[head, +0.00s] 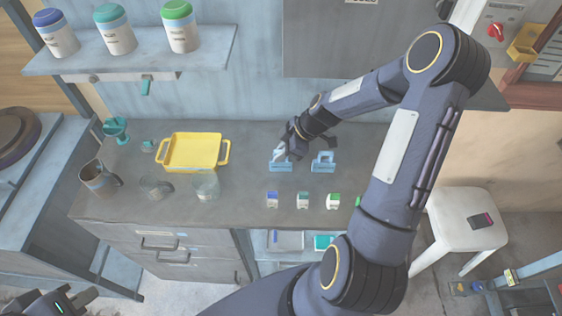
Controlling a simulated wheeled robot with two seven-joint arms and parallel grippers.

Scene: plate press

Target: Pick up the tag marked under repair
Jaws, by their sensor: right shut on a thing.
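Two blue tags with upright loop-like tops stand side by side on the grey counter; their lettering is too small to read. My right gripper (283,151) reaches down from the right and is shut on the left blue tag (281,167), which still appears to be at counter level. The gripper hides part of its top. The right blue tag (323,165) stands a short way to the right, apart from the gripper. My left gripper (72,300) shows only partly at the bottom left corner, far from the tags; its fingers cannot be made out clearly.
A yellow tray (194,168) stands left of the tags, with a glass beaker (206,186) and a metal jug (98,177) nearby. Several small labelled blocks (303,200) line the front edge. A shelf (140,52) holds three jars. A white stool (462,222) stands right.

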